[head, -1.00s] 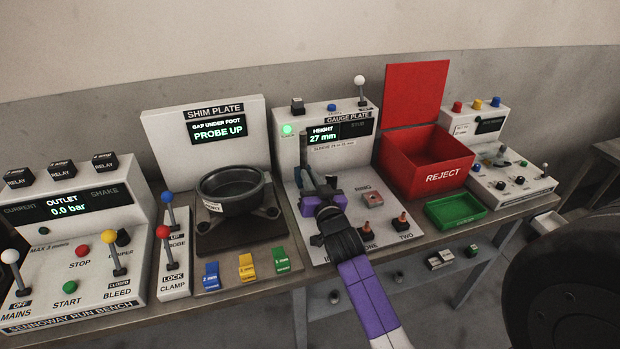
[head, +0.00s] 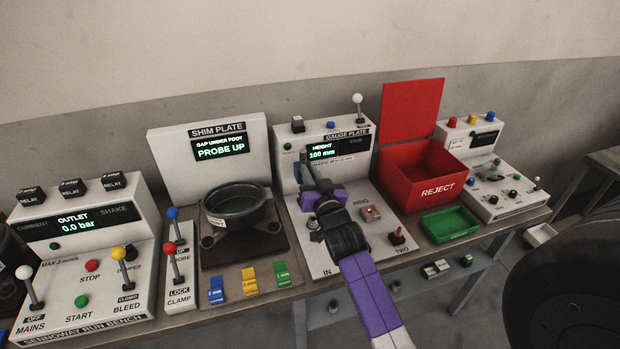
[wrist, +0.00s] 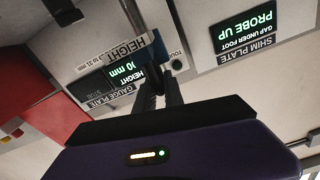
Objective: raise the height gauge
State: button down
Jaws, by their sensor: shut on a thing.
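The height gauge (head: 307,162) stands on the white gauge plate station in the middle of the bench. It is a slim upright post, largely covered by my gripper in the head view. The gauge plate display (head: 322,153) reads HEIGHT 100 mm. In the wrist view a white tag marked HEIGHT (wrist: 113,56) sits beside my fingertips. My gripper (head: 321,183) is at the gauge, shut on it. Its dark fingers (wrist: 153,84) are close together in the wrist view, and the exact part between them is hidden.
The shim plate (head: 238,257) with a dark round pot (head: 237,208) stands to the left. The red reject bin (head: 425,178) and a green tray (head: 450,223) stand to the right. Small parts, including a red-topped peg (head: 397,236), sit on the plate near my arm.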

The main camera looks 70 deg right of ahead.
jog(key=shift+w+a+r, duration=0.1)
jog(key=shift+r, duration=0.6)
jog(key=shift+w+a+r, duration=0.1)
jog(key=shift+r, duration=0.55)
jog(key=c, duration=1.5)
grip_release()
jog(key=shift+s+f, duration=0.1)
jog(key=shift+s+f, duration=0.1)
jog(key=b+v, duration=0.1)
jog(key=v, duration=0.6)
jog(key=shift+s+a, duration=0.15)
jog(key=shift+a, duration=0.05)
